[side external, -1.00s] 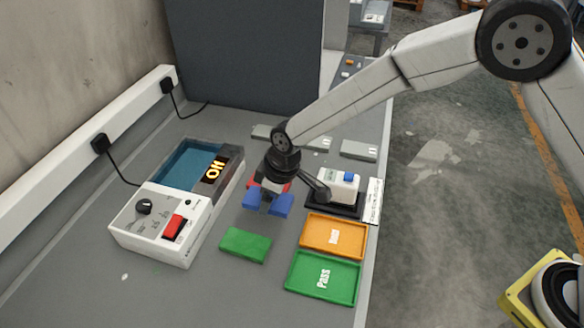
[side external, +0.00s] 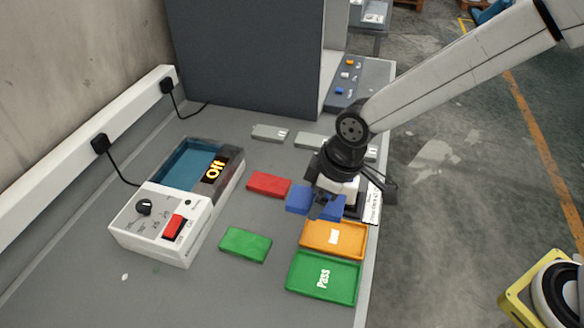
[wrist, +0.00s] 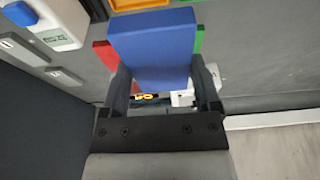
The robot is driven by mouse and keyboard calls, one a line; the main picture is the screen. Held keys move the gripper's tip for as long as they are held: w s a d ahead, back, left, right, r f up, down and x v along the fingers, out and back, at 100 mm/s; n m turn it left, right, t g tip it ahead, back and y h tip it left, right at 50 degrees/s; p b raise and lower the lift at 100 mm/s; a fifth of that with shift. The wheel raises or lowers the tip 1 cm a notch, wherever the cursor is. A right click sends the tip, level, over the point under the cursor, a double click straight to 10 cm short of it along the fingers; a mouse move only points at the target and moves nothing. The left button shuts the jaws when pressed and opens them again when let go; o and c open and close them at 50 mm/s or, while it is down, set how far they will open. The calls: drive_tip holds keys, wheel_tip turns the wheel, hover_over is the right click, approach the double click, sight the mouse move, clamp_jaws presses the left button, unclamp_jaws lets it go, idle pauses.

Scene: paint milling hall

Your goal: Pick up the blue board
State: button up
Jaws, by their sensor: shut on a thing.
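The blue board (side external: 299,201) is clamped between the two fingers of my gripper (side external: 319,207). It is held above the table, just behind the orange tray in the side view, and my gripper hides its middle. In the wrist view the blue board (wrist: 152,48) fills the space between the fingers of my gripper (wrist: 162,88), gripped by its side edges. Its broad face is toward the camera. It covers much of the red and green boards beyond.
A red board (side external: 269,184) and a green board (side external: 245,244) lie on the table. An orange tray (side external: 361,241) and a green "Pass" tray (side external: 354,286) stand at right. A white machine (side external: 157,241) reading "Off" stands left. Grey pieces (side external: 270,133) lie behind, near a dark panel (side external: 250,55).

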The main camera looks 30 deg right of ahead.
drive_tip(key=shift+s+d+r, duration=0.15)
drive_tip(key=shift+s+r, duration=0.05)
drive_tip(key=shift+s, duration=0.1)
idle(0.5)
